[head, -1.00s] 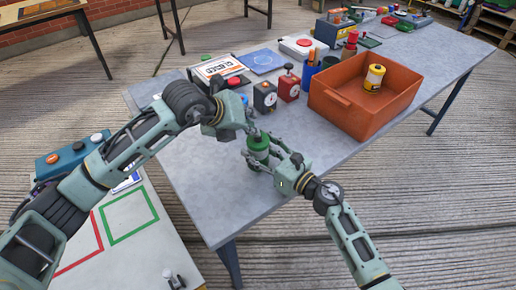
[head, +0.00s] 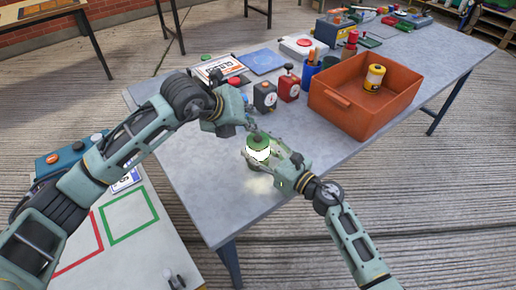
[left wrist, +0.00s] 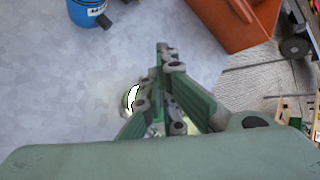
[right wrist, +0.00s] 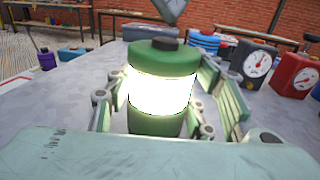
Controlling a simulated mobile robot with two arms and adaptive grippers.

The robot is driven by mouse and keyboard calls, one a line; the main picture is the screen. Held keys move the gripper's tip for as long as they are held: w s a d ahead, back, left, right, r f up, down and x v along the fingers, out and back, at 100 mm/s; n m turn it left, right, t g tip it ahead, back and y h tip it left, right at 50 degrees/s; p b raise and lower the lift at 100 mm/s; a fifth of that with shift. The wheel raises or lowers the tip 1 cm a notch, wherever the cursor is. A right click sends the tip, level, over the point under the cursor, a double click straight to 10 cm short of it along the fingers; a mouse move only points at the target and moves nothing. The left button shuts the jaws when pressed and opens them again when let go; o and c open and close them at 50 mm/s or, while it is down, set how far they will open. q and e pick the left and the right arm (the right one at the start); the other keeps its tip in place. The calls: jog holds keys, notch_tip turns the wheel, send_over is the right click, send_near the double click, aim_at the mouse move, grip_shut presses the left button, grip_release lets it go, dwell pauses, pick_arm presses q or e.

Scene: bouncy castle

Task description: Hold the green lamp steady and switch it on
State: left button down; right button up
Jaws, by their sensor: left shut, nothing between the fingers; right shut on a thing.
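The green lamp (head: 259,143) stands upright on the grey table, and its middle band glows bright white. It fills the middle of the right wrist view (right wrist: 163,85), with a dark button on its green top. My right gripper (head: 265,160) is shut around the lamp's body from the front right. My left gripper (head: 256,132) is shut and empty, its tips just above the lamp's top. In the left wrist view the left fingers (left wrist: 162,55) hide most of the lamp (left wrist: 132,98). I cannot tell whether the left tips touch the button.
An orange crate (head: 340,108) holding a yellow can (head: 374,77) stands right of the lamp. A black timer (head: 265,97) and a red timer (head: 289,87) stand behind it. The table (head: 200,185) is clear to the lamp's front left.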

pick_arm(q)
notch_tip(320, 180, up, 6)
jog(key=shift+f, duration=0.15)
dwell(0.3)
pick_arm(e)
jog(key=o, duration=1.5)
jog(key=shift+o, duration=0.2)
